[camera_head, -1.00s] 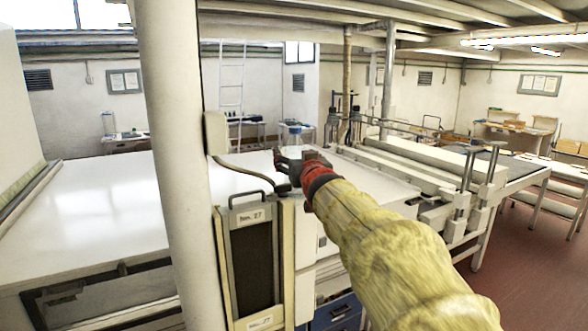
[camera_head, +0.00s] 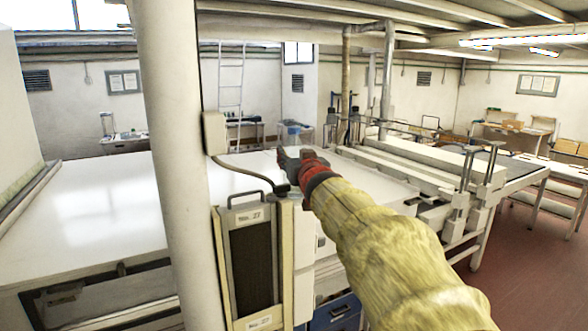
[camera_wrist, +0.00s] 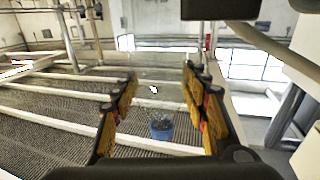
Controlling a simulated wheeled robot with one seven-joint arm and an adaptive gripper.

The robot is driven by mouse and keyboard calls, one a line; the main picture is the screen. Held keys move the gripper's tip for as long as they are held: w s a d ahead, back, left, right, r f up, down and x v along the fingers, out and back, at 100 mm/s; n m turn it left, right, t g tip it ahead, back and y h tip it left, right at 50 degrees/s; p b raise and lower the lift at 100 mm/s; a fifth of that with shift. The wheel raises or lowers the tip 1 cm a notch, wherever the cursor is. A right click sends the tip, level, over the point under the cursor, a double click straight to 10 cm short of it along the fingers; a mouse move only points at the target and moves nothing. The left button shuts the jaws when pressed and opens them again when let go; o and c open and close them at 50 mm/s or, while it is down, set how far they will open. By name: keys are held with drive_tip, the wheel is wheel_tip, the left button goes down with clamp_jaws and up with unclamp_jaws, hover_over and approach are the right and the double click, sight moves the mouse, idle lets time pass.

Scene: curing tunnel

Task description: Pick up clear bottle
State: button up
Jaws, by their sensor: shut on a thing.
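My gripper (camera_head: 292,156) is in the head view above the white table top, at the end of my yellow-sleeved arm with its red cuff. In the wrist view its yellow-padded fingers (camera_wrist: 158,95) stand apart, closed on the clear bottle (camera_wrist: 153,89). The bottle is see-through and shows only as a faint, smeared patch with a small bright glint between the pads. Its outline is hard to make out.
The white table top (camera_head: 90,215) spreads below and left. A thick pale column (camera_head: 168,160) stands close in front, left of my arm. A dark-panelled unit (camera_head: 250,265) stands below my gripper. Roller machinery (camera_head: 420,165) stands to the right.

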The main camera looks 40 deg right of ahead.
drive_tip(key=c, duration=0.5)
drive_tip(key=shift+r, duration=0.1)
